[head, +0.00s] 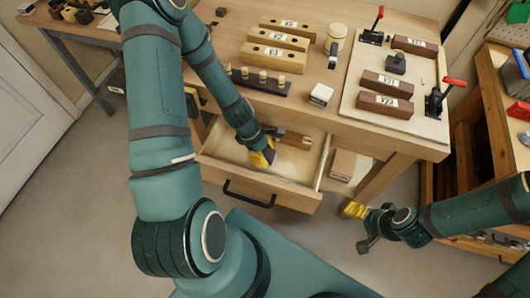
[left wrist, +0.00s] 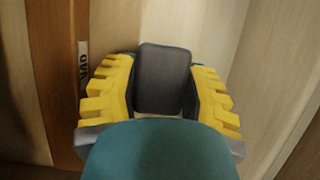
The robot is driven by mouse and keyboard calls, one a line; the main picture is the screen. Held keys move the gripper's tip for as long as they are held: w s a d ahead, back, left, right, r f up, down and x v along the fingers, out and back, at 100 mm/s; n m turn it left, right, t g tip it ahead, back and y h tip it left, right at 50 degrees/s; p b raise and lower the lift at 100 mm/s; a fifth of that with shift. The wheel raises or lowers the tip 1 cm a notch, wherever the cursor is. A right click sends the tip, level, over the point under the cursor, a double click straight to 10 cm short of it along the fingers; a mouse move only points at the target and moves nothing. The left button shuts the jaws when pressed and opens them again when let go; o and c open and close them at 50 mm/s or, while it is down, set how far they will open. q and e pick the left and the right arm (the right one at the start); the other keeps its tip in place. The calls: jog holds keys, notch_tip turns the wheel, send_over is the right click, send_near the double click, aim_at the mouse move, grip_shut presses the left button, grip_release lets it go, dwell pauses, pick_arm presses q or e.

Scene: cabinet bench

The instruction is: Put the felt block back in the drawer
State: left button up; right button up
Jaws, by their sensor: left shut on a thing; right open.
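My left gripper (head: 264,158) reaches down inside the open drawer (head: 232,181). It is shut on the dark grey felt block (left wrist: 163,78), which sits between the yellow fingers (left wrist: 160,95) in the left wrist view. In the head view the block is hidden by the gripper. Pale drawer bottom and walls surround it in the left wrist view; whether the block touches the bottom is unclear. My right gripper (head: 355,210) is open and empty, right of the drawer and below the bench edge.
A brown labelled block (head: 296,140) lies in the drawer, beside the left gripper; it also shows in the left wrist view (left wrist: 57,80). The bench top (head: 225,55) holds wooden blocks, a peg rack (head: 262,84), a white box (head: 321,95) and a pale board (head: 352,108) with red-handled clamps.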

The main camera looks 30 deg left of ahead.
pick_arm(q)
jog(key=shift+f, duration=0.3)
jog(key=o, duration=1.5)
jog(key=shift+r, duration=0.15)
jog(key=shift+p+v, duration=2.7)
jog(key=shift+v, duration=0.75)
